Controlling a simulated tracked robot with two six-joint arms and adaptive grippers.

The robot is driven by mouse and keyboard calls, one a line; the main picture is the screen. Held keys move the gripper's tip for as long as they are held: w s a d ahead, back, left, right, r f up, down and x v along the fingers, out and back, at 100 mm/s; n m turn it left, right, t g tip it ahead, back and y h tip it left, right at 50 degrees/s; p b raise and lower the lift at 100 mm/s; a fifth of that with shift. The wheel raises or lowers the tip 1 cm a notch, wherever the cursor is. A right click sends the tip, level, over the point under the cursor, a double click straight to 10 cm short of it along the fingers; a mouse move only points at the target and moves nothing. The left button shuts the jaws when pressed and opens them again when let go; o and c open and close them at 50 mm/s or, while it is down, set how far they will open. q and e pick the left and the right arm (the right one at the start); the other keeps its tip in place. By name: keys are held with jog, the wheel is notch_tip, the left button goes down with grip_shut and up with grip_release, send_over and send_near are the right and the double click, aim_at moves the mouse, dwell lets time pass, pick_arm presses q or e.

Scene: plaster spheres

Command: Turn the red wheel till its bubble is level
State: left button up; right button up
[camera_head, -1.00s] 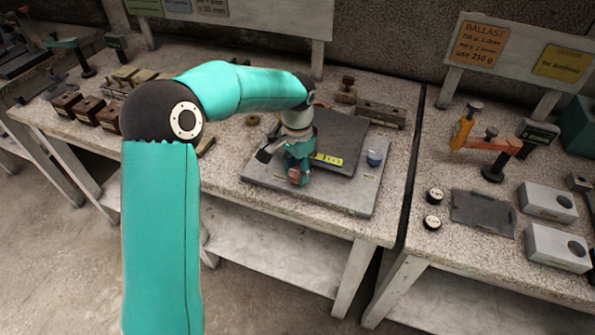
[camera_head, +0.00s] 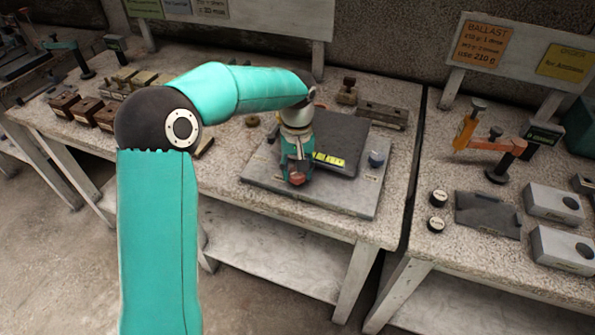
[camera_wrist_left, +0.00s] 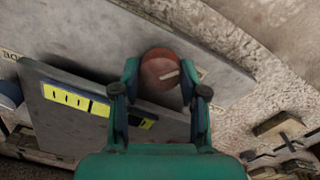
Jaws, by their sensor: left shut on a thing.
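The red wheel (camera_head: 298,179) is at the front left of the grey levelling plate (camera_head: 340,199). In the left wrist view the wheel (camera_wrist_left: 160,68) is a round, reddish-brown knob with a pale mark on top. My left gripper (camera_head: 297,170) points down over it. In the left wrist view its two fingers (camera_wrist_left: 159,78) are shut on the wheel, one on each side. The yellow level strip with dark marks (camera_head: 330,160) lies beside the gripper on the dark upper slab (camera_head: 335,138). A finger partly hides the strip in the left wrist view (camera_wrist_left: 72,98); I cannot make out the bubble.
A blue wheel (camera_head: 375,159) stands at the plate's right. A metal block (camera_head: 382,115) and a brown knob (camera_head: 347,90) lie behind. Small wooden blocks (camera_head: 88,108) stand at the left. A gap separates this table from the right one, which holds an orange-armed stand (camera_head: 497,145).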

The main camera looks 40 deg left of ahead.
pick_arm(q)
jog(key=n+b, duration=0.1)
jog(key=n, duration=0.4)
jog(key=shift+w+r+n, duration=0.1)
jog(key=shift+n, duration=0.3)
jog(key=n, duration=0.4)
jog(key=shift+a+n+b, duration=0.1)
jog(key=shift+n+b, duration=0.2)
jog(key=shift+n, duration=0.1)
jog(key=o, duration=1.1)
jog(key=shift+o, duration=0.2)
jog(key=shift+r, duration=0.1)
jog(key=shift+r, duration=3.85)
jog(key=shift+f, duration=0.1)
